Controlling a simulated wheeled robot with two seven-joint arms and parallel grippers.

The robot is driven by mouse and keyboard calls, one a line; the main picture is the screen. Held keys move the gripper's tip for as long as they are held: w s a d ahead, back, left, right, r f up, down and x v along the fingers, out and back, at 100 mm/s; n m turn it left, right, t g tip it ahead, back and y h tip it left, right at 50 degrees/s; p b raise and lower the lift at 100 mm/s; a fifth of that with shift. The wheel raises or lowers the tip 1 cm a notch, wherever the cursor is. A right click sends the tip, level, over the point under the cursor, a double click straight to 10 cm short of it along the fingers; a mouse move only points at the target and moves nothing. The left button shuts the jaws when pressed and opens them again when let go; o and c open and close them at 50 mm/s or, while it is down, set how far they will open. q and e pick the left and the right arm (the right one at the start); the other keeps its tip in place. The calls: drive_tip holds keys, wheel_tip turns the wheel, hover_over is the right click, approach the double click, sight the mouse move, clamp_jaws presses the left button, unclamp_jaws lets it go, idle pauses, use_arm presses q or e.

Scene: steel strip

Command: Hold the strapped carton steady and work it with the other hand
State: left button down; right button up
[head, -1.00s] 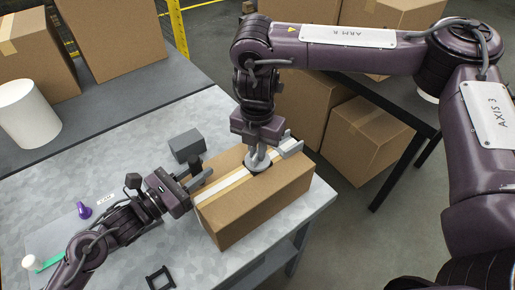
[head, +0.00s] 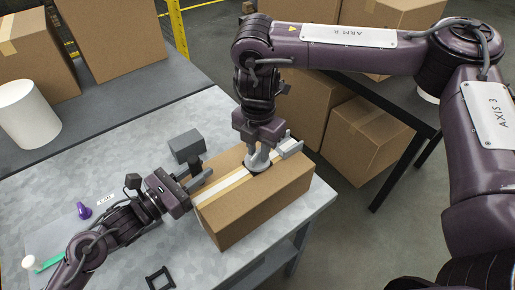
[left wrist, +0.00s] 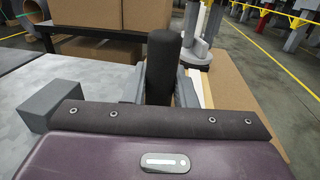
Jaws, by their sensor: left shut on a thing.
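The brown strapped carton (head: 262,203) sits near the table's right edge, with a pale strap (head: 222,186) along its top. My left gripper (head: 199,181) is at the carton's left end, shut on an upright dark cylinder; this cylinder (left wrist: 163,65) stands between the fingers in the left wrist view. My right gripper (head: 262,158) points down onto the carton's top, over a dark round disc (head: 258,167). Its grey fingers hide whatever lies between them, so its grip is unclear. A grey metal piece (head: 290,147) is at the strap's far end.
A grey block (head: 185,146) is on the table left of the carton. A purple item (head: 83,210), a white-and-green item (head: 30,262) and a black frame (head: 160,278) lie around my left arm. A white cylinder (head: 28,113) and large cartons (head: 112,35) stand behind.

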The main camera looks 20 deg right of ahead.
sight(258, 152)
use_arm(q)
drive_tip(key=shift+f, duration=0.2)
use_arm(e)
drive_tip(key=shift+o, duration=0.7)
drive_tip(key=shift+a, duration=0.1)
use_arm(q)
drive_tip(key=shift+s, duration=0.1)
use_arm(e)
wheel_tip(258, 152, up, 12)
drive_tip(key=shift+s, duration=0.1)
use_arm(q)
drive_tip(key=c, duration=1.5)
unclamp_jaws()
drive_tip(key=o, duration=0.4)
drive_tip(key=shift+r, duration=0.1)
